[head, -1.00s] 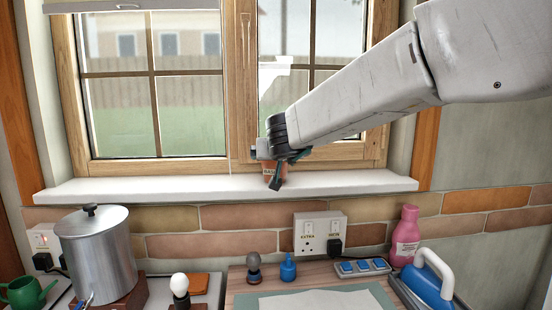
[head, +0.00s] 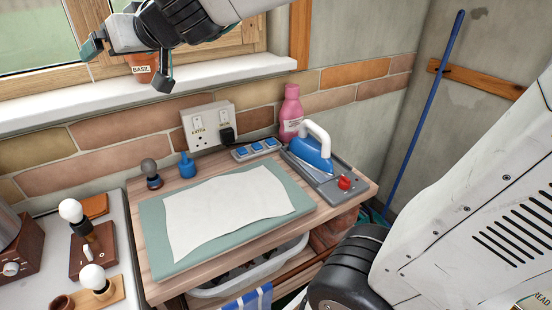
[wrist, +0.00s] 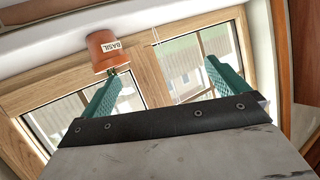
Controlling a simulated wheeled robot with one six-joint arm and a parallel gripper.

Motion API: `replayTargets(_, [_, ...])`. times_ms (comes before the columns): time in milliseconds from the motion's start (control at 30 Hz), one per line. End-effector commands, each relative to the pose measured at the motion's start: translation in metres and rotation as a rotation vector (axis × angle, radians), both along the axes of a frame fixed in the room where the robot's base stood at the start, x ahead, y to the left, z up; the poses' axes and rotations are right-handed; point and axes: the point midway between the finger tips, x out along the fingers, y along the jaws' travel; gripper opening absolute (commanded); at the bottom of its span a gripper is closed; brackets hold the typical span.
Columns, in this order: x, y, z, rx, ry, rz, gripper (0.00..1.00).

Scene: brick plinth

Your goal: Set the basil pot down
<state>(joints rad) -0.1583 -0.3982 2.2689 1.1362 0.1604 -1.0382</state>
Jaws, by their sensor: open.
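The basil pot (head: 144,66) is terracotta with a white BASIL label. It stands upright on the white windowsill (head: 215,82), its upper part hidden behind my gripper in the head view. My gripper (head: 126,64) is in front of the window, its fingers spread wide. In the wrist view the pot (wrist: 104,52) looks tilted with that view and lies beyond the tip of the left finger, not between the fingers. The gap of my gripper (wrist: 167,67) is empty there, with only window showing through it.
A wooden board (head: 150,255) below the sill bears a green mat with a white cloth, a blue iron (head: 312,150), a pink bottle (head: 290,112) and a blue switch strip (head: 256,149). Bulbs on stands are at lower left. The sill right of the pot is clear.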

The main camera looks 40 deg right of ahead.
Motion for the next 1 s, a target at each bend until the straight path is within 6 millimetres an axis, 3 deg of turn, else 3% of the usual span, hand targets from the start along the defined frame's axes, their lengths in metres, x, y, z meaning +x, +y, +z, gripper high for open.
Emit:
replayTargets(133, [-0.069, 0.006, -0.042, -0.011, 0.206, 0.15, 0.99])
replayTargets(233, [-0.122, -0.004, -0.08, -0.049, 0.409, 0.182, 0.99])
replayTargets(400, [-0.21, -0.048, -0.139, -0.15, 0.765, 0.082, 0.99])
replayTargets(500, [-0.249, -0.075, -0.159, -0.205, 0.917, -0.022, 0.99])
replayTargets(600, [-0.274, -0.094, -0.168, -0.245, 1.011, -0.108, 0.99])
replayTargets(700, [-0.286, -0.105, -0.172, -0.264, 1.056, -0.154, 0.99])
replayTargets(1000, [-0.289, -0.107, -0.173, -0.267, 1.064, -0.164, 0.99])
